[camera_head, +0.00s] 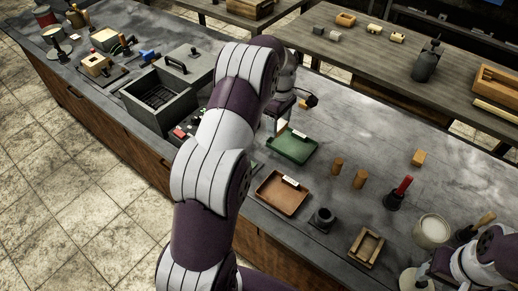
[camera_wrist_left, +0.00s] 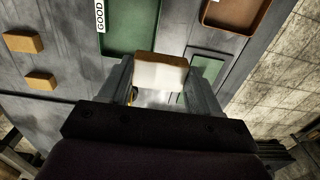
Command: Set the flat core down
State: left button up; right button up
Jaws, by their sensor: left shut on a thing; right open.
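My left gripper (camera_wrist_left: 160,84) is shut on the flat core (camera_wrist_left: 160,72), a small block with a tan top and a pale face. The core is held between the fingers, above the grey bench; the gap below it cannot be judged. In the head view my left arm reaches over the bench, with its gripper (camera_head: 279,112) behind the green tray; the core is not clear there. The green tray (camera_head: 291,148) also shows in the wrist view (camera_wrist_left: 128,38), with a "GOOD" label. My right gripper (camera_head: 432,268) is at the lower right, partly hidden, open.
A brown tray (camera_head: 282,194) lies beside the green one. A dark grated box (camera_head: 158,96) is to the left. Bare bench (camera_head: 355,130) lies right of the green tray.

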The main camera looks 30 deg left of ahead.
pick_arm(q)
jog(key=shift+s+a+f+b, duration=0.2)
jog(key=shift+s+f+b, duration=0.1)
jog(key=shift+f+b, duration=0.25)
jog(key=shift+s+a+f+b, duration=0.25)
jog(key=shift+f+b, duration=0.2)
jog(key=shift+b, duration=0.2)
jog(key=s+a+f, duration=0.1)
jog(key=s, duration=0.2)
jog(key=s+a+f, duration=0.1)
jog(key=s+a, duration=0.1)
jog(key=s, duration=0.1)
jog(key=s+a+f, duration=0.1)
jog(key=s+f, duration=0.1)
jog(key=s, duration=0.1)
jog(key=shift+s+a, duration=0.1)
jog(key=shift+a, duration=0.25)
jog(key=shift+s+a+f, duration=0.1)
jog(key=shift+f, duration=0.15)
jog(key=f, duration=0.3)
jog(key=shift+s+f, duration=0.25)
jog(key=shift+f, duration=0.05)
jog(key=shift+w+f, duration=0.15)
pick_arm(e)
jog(key=f, duration=0.1)
jog(key=s+f, duration=0.1)
jog(key=shift+f, duration=0.3)
pick_arm(q)
jog(key=shift+f, duration=0.1)
